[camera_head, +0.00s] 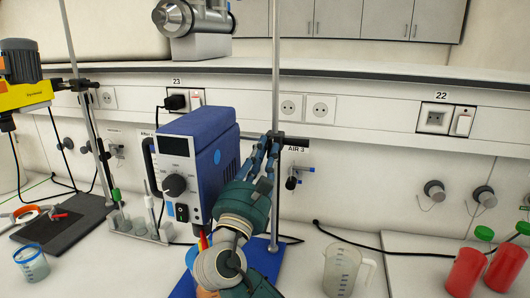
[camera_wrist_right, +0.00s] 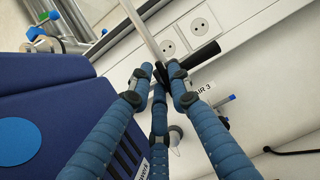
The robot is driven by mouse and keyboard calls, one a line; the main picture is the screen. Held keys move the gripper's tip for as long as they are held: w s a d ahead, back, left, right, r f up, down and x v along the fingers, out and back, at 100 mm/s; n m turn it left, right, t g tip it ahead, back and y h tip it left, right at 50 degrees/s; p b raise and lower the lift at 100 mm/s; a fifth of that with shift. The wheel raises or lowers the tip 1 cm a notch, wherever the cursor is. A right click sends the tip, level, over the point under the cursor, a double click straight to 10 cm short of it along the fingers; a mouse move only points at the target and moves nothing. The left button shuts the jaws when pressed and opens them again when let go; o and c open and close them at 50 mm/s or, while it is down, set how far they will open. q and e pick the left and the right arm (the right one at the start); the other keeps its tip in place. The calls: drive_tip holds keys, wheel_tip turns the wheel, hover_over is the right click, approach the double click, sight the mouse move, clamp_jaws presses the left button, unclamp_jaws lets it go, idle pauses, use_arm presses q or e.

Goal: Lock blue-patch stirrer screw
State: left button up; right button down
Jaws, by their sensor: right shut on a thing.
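The stirrer (camera_head: 210,155) is a blue box with a light-blue round patch (camera_head: 217,157) on its side and a dial on its front. It stands beside a vertical metal rod (camera_head: 276,60). The patch also shows in the left of the right wrist view (camera_wrist_right: 18,140). A black clamp (camera_head: 296,141) crosses the rod behind the stirrer; in the wrist view its dark bar (camera_wrist_right: 203,54) sticks out to the right. My right gripper (camera_head: 270,140) is shut at the clamp, its blue fingers closed around the screw there. The fingertips (camera_wrist_right: 163,80) largely hide the screw. My left gripper is out of view.
Sockets line the wall behind. A clear beaker (camera_head: 342,268) and red-filled bottles (camera_head: 466,270) stand at the right. A yellow device (camera_head: 25,95) on another stand and a small beaker (camera_head: 32,262) are at the left. A metal apparatus (camera_head: 193,18) sits on the shelf above.

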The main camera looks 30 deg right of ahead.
drive_tip(key=shift+m+g+h, duration=0.4)
drive_tip(key=shift+m+g, duration=0.1)
drive_tip(key=shift+m, duration=0.5)
drive_tip(key=c, duration=1.6)
unclamp_jaws()
drive_tip(key=shift+d, duration=0.15)
drive_tip(key=shift+v, duration=3.75)
